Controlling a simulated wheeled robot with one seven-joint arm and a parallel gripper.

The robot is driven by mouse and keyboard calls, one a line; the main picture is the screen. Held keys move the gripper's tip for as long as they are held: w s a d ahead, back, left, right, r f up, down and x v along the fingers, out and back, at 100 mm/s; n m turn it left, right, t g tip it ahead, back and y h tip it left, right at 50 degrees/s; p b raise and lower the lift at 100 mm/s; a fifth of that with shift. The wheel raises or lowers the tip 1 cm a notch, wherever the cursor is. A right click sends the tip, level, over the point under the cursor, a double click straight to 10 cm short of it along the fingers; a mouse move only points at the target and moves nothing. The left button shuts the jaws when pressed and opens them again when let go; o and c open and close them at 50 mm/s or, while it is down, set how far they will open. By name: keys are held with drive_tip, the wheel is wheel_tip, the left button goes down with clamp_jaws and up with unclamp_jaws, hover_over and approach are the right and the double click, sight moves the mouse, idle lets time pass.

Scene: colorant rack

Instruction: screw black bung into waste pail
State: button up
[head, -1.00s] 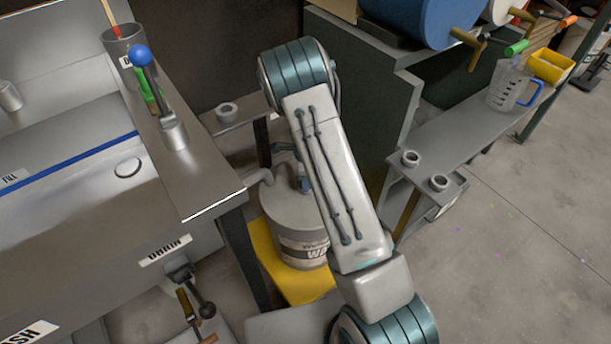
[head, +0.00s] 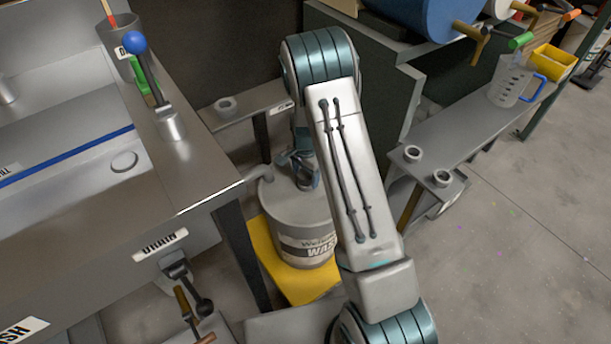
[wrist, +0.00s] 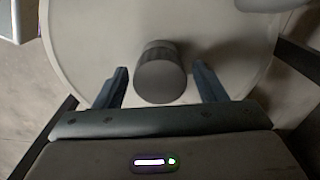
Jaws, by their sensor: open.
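The waste pail (head: 308,244) is a grey-white drum with a "WASTE" type label, standing on a yellow base under the bench's right end. Its round lid (wrist: 215,25) fills much of the wrist view. A dark grey cylindrical bung with a ribbed side (wrist: 160,72) stands on the lid in the wrist view; whether it is seated in a hole cannot be told. My gripper (wrist: 162,80) is open, with one finger on each side of the bung and gaps on both sides. In the head view my gripper (head: 303,180) is just above the lid, partly hidden by my arm.
The metal bench (head: 190,185) edge and leg stand close on the left. A shelf with ring holders (head: 425,166) is at the right. A drain valve (head: 185,280) sticks out below the bench.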

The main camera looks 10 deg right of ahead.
drive_tip(key=n, duration=0.5)
drive_tip(key=c, duration=0.9)
drive_tip(key=m, duration=0.4)
drive_tip(key=shift+c, duration=0.2)
drive_tip(key=m+p, duration=0.1)
drive_tip(key=m, duration=0.2)
drive_tip(key=shift+r, duration=0.1)
drive_tip(key=m+p, duration=0.2)
drive_tip(key=m, duration=0.3)
drive_tip(key=shift+m+p, duration=0.35)
drive_tip(key=shift+m, duration=0.55)
